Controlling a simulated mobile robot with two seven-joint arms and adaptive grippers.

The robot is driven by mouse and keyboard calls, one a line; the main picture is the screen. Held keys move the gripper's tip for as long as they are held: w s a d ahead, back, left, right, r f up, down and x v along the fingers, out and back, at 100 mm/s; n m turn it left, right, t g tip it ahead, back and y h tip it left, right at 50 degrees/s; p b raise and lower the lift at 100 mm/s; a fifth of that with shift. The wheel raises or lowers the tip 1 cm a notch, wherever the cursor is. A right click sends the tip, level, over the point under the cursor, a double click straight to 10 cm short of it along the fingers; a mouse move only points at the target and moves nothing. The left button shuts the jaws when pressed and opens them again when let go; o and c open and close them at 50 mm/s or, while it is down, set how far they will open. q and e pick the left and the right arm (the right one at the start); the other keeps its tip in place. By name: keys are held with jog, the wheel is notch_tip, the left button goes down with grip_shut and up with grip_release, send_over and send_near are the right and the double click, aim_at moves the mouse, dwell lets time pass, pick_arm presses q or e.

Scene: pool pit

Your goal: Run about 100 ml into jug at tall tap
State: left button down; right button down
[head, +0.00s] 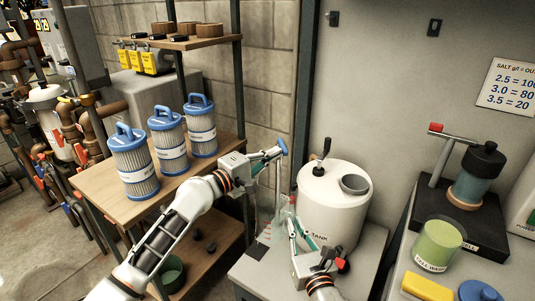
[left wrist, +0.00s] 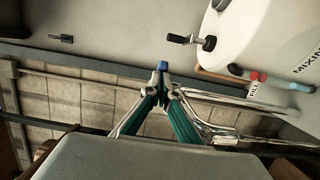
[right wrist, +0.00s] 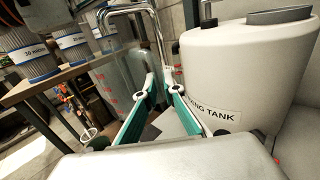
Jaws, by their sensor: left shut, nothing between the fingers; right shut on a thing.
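The tall tap is a chrome pipe that curves over at the top of the right wrist view (right wrist: 128,11). A blue lever end (head: 282,146) shows in the head view and in the left wrist view (left wrist: 162,65). My left gripper (head: 277,153) is shut and empty, its fingertips at or against the blue lever; contact is not certain. The jug (right wrist: 112,84) is clear with red level marks and stands under the spout, upright or nearly so. My right gripper (right wrist: 161,88) is shut on the jug. I cannot make out water in it.
A white mixing tank (head: 334,205) with a black handle stands close right of the jug. Several blue-capped filter cartridges (head: 168,140) stand on a wooden shelf at left. A bench at right holds a green cell-wash cup (head: 437,246) and a stirrer.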

pick_arm(q)
jog(key=shift+s+d, duration=0.15)
jog(key=shift+d, duration=0.55)
jog(key=shift+s+d, duration=0.1)
jog(key=shift+d, duration=0.65)
pick_arm(e)
jog(key=shift+w+a+r, duration=0.1)
jog(key=shift+w, duration=0.1)
pick_arm(q)
jog(key=s+a, duration=0.6)
jog(key=s, duration=0.5)
jog(key=shift+s+a, duration=0.15)
jog(key=shift+a, duration=0.2)
pick_arm(e)
jog(key=w+a, duration=0.4)
jog(key=w, duration=0.2)
jog(key=shift+w, duration=0.15)
dwell(1.1)
